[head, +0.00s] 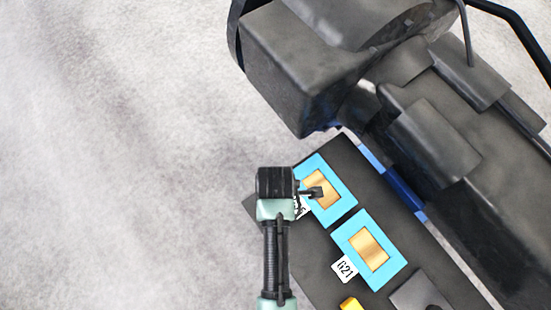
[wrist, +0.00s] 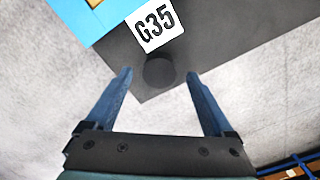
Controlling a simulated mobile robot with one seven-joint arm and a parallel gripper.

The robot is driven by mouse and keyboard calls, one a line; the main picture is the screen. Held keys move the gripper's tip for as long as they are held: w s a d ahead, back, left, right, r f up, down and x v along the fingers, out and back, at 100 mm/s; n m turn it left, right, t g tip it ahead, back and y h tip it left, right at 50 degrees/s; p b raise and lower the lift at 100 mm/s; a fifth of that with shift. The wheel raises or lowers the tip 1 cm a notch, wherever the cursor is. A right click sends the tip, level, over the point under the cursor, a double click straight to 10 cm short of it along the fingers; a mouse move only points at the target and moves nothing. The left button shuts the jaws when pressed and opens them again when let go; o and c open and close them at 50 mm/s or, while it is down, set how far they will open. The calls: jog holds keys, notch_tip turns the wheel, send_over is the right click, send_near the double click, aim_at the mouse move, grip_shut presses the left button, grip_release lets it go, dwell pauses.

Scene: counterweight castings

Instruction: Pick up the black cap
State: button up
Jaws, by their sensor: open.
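The black cap (wrist: 159,72) is a small dark disc lying on the dark board (wrist: 215,42), near the board's corner and just below the white G35 label (wrist: 155,28). In the wrist view it appears between the fingertips of my gripper (wrist: 158,77). The fingers are spread and hold nothing, and I cannot tell how far above the cap they are. In the head view my gripper (head: 313,192) is over the board's upper left part; I cannot make out the cap there, and my arm covers part of that area.
Two blue frames with copper-coloured centres, an upper one (head: 341,187) and a lower one (head: 350,236), lie on the board. A G21 label (head: 344,268), yellow block (head: 351,304) and grey plate (head: 418,291) are lower down. Large dark machinery (head: 440,140) stands at right. Pale floor (head: 110,150) is clear at left.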

jog(key=shift+f, duration=1.4)
jog(key=c, duration=1.2)
